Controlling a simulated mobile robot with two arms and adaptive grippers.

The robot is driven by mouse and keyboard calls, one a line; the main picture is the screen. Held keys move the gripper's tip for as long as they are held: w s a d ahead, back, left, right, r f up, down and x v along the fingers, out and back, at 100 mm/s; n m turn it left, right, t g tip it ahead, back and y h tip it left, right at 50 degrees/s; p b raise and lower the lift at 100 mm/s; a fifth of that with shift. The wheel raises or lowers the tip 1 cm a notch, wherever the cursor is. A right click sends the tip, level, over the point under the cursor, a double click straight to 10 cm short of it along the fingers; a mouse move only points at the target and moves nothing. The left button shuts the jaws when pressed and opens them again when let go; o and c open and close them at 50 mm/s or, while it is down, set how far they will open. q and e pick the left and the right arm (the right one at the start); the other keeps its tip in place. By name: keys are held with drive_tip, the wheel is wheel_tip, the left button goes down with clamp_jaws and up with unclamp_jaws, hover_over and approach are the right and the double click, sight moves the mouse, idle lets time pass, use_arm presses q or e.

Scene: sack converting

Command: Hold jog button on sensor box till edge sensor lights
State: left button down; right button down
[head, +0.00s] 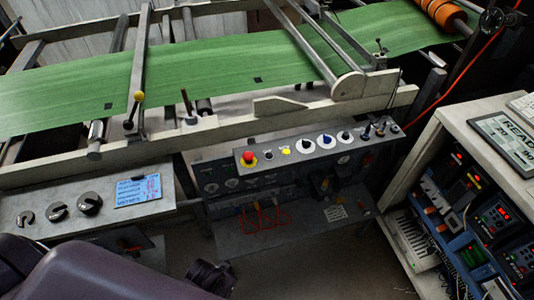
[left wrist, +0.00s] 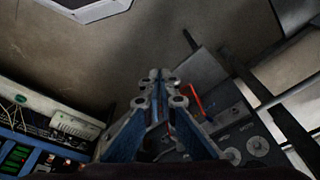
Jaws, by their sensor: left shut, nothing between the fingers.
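A long grey control box (head: 315,143) sits below the conveyor frame in the head view. I cannot pick out the edge sensor or any lit sensor lamp for certain. My left gripper (left wrist: 159,76) is shut and empty in the left wrist view, over the floor and apart from the panel with round dials (left wrist: 255,143). My right gripper is not in view.
A green web (head: 220,55) runs over the machine frame. A panel with black knobs (head: 90,205) and a blue display (head: 137,190) stands left. A cabinet with electronics (head: 470,125) stands right. Open floor lies in front.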

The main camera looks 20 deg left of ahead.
use_arm(q)
drive_tip(key=w+d+r+m+t+h+p, duration=0.1)
drive_tip(key=w+d+r+m, duration=0.1)
drive_tip(key=w+r, duration=0.6)
drive_tip(key=w+d+r+m+t+h+p, duration=0.15)
drive_tip(key=w+r, duration=0.25)
drive_tip(key=r, duration=0.8)
drive_tip(key=w+a+r+m+t, duration=0.1)
drive_tip(key=w+r+m, duration=0.2)
drive_tip(key=w, duration=1.1)
drive_tip(key=w+a+r+m+t, duration=0.2)
drive_tip(key=w+r+m, duration=0.2)
drive_tip(key=w, duration=1)
drive_tip(key=shift+w+a+r+b, duration=0.15)
drive_tip(key=shift+w+r+b, duration=0.15)
drive_tip(key=shift+r, duration=0.4)
drive_tip(key=shift+f+t+h, duration=0.1)
drive_tip(key=shift+t+h, duration=0.15)
drive_tip(key=b, duration=0.7)
hover_over(268, 157)
wheel_tip(268, 157, down, 8)
drive_tip(key=shift+r, duration=0.25)
drive_tip(key=shift+f+b, duration=0.4)
drive_tip(key=shift+f, duration=0.2)
drive_tip(key=shift+f, duration=0.1)
